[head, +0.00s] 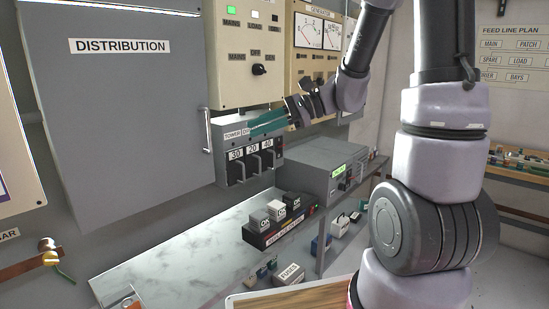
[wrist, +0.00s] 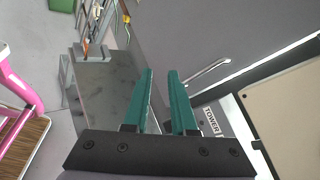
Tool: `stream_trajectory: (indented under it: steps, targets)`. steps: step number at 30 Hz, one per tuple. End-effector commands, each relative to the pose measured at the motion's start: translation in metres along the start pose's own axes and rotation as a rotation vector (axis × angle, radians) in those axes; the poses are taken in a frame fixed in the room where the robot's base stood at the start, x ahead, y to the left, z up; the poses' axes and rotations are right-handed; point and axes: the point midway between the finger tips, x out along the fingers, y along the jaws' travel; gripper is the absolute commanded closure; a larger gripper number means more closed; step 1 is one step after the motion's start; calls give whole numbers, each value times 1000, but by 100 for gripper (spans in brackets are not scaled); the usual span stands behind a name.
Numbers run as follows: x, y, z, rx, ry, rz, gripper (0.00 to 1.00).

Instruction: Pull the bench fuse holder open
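My gripper (head: 266,122) has teal fingers and is in front of the upper part of the grey tower fuse panel (head: 230,150). In the wrist view its two fingers (wrist: 161,72) stand apart with nothing between them. The panel carries a row of black units marked 30, 20 and 40 (head: 252,165). Its TOWER label (wrist: 211,121) shows right of the fingers in the wrist view. No part is clearly readable as the bench fuse holder.
A black base (head: 262,238) with several grey blocks stands on the bench (head: 165,255). A FUSES tray (head: 290,273) is at the front. The distribution cabinet (head: 110,120) has a protruding handle (head: 207,130), also in the wrist view (wrist: 207,73). Free bench surface lies at left.

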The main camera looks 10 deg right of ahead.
Motion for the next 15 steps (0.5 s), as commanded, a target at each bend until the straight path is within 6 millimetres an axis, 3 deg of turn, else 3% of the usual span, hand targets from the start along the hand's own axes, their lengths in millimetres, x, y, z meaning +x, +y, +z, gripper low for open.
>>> stream_trajectory:
  steps: [5, 9, 15]
  targets:
    - [10, -42, -64, 262, -114, -270, 75]
    - [4, -65, -133, 441, -145, -512, 75]
    - [-19, -65, -237, 638, -102, -838, 75]
